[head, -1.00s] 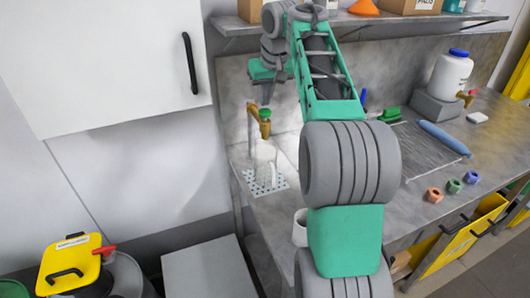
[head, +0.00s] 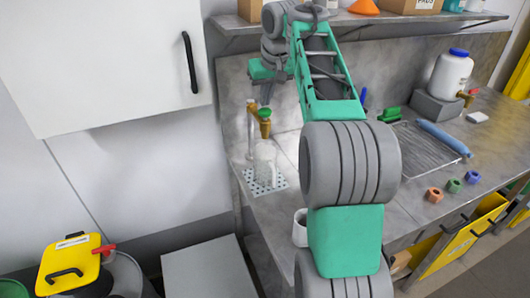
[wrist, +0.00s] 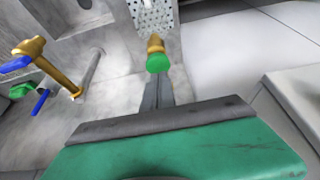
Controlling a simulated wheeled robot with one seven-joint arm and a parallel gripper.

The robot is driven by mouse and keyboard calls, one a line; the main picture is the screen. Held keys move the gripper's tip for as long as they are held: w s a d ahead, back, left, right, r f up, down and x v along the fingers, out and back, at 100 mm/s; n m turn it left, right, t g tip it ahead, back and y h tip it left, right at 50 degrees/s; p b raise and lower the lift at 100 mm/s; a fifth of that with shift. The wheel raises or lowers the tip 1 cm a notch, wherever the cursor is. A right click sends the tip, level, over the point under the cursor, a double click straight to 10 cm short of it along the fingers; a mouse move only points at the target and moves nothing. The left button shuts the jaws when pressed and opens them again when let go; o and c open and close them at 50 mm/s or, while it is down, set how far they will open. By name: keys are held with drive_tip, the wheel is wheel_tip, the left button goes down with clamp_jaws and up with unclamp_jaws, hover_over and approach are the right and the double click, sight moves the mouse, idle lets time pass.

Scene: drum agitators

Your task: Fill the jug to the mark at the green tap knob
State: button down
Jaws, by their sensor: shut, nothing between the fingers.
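The green tap knob (head: 264,113) sits on top of a brass tap (head: 265,129) that comes out from the back wall. In the wrist view the green knob (wrist: 158,62) is just beyond my fingertips. A clear jug (head: 265,160) stands upright on a perforated drain plate (head: 250,184) under the tap. Its mark and water level are too small to tell. My gripper (head: 266,99) is shut and empty, pointing down just above the knob; I cannot tell whether it touches. In the wrist view my gripper (wrist: 158,82) shows as two narrow fingers together.
A shelf (head: 360,20) runs above the counter. To the right are a ridged drainer (head: 428,150), a white canister (head: 450,72) with its own tap, and several coloured nuts. A white cup (head: 300,228) stands by the front edge. The wrist view shows another brass tap (wrist: 55,72) with a blue handle.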

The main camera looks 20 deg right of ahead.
drive_tip(key=shift+f+b, duration=0.9)
drive_tip(key=shift+f, duration=0.4)
idle(1.1)
wheel_tip(320, 180, up, 8)
drive_tip(key=p, duration=0.8)
drive_tip(key=shift+f, duration=0.4)
